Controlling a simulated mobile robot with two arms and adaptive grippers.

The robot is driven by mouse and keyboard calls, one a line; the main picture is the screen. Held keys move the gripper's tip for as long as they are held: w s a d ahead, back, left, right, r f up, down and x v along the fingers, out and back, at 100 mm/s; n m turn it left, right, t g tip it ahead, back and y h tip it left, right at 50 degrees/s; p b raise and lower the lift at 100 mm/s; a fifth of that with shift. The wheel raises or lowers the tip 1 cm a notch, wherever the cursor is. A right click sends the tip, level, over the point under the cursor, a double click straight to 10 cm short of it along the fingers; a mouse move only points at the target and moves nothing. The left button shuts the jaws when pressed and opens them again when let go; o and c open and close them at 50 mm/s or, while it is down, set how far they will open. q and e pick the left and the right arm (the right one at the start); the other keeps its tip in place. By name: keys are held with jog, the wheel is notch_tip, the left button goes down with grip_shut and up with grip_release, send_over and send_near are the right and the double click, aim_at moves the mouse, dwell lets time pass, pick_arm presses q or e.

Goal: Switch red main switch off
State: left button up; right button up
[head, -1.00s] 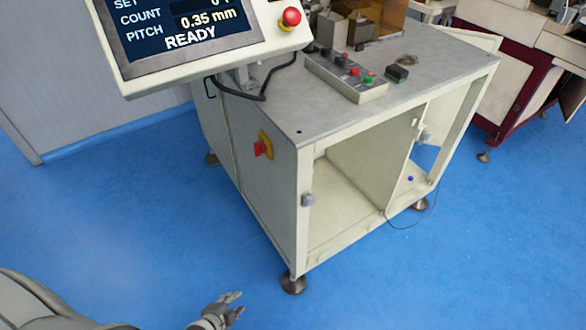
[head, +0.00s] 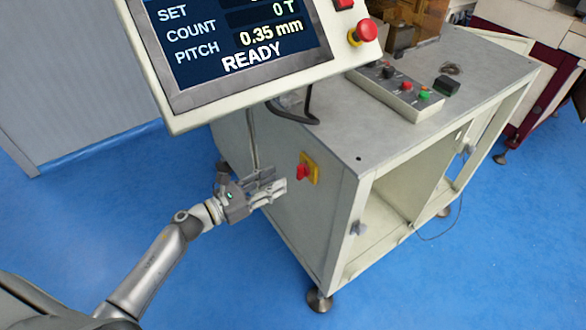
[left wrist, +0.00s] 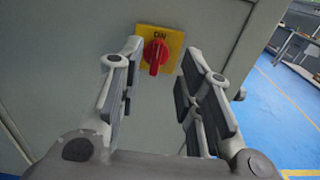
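The red main switch (head: 302,172) sits on a yellow plate (head: 311,168) on the side panel of the machine cabinet (head: 275,140). In the left wrist view the red knob (left wrist: 155,54) points roughly vertically, under the letters "ON" on its yellow plate (left wrist: 172,40). My left gripper (head: 280,186) is open and empty, close to the panel and just left of the switch in the head view. In the left wrist view the switch shows beyond and between the fingertips (left wrist: 168,62), apart from them. My right gripper is out of view.
A display panel (head: 240,45) reading READY, with a red emergency button (head: 364,31), overhangs above the arm. A control box (head: 395,92) with buttons stands on the cabinet top. A black cable (head: 300,112) hangs below the display. Blue floor lies open in front.

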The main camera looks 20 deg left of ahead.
aim_at(297, 169)
pick_arm(q)
jog(key=p+x, duration=0.1)
jog(key=x, duration=0.5)
jog(key=shift+w+d, duration=0.15)
jog(key=shift+w, duration=0.15)
grip_shut()
